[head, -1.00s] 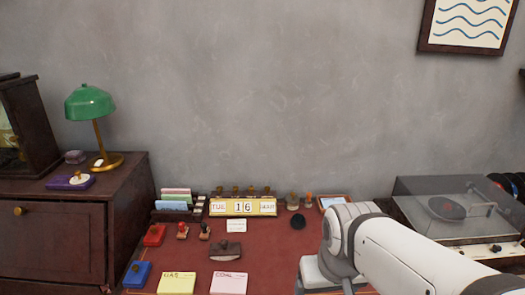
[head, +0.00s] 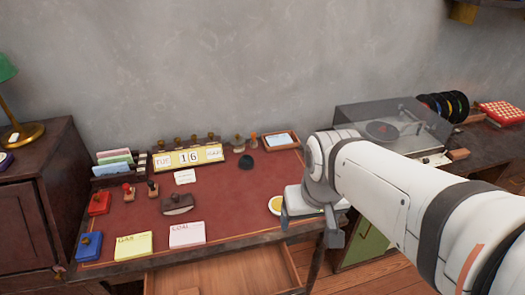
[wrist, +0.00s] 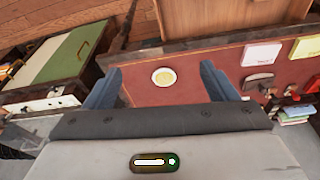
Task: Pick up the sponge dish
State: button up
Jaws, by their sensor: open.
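The sponge dish (head: 275,205) is a small round white dish with a yellow sponge in it. It sits on the red desk top near the right front edge, just left of my gripper (head: 309,225). In the wrist view the sponge dish (wrist: 164,77) shows between the two spread blue-grey fingers (wrist: 162,82). My gripper is open and empty, pointing down above the desk. I cannot tell its exact height over the dish.
The desk (head: 235,215) holds a pink note pad (head: 187,234), a yellow note pad (head: 134,246), a rocker blotter (head: 177,204) and a calendar (head: 188,158). An open drawer (head: 225,275) juts out in front. A record player (head: 385,130) stands to the right.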

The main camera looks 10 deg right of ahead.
aim_at(275, 203)
jog(key=z, duration=0.4)
jog(key=k, duration=0.15)
jog(key=z, duration=0.35)
jog(key=i, duration=0.5)
jog(key=z, duration=0.05)
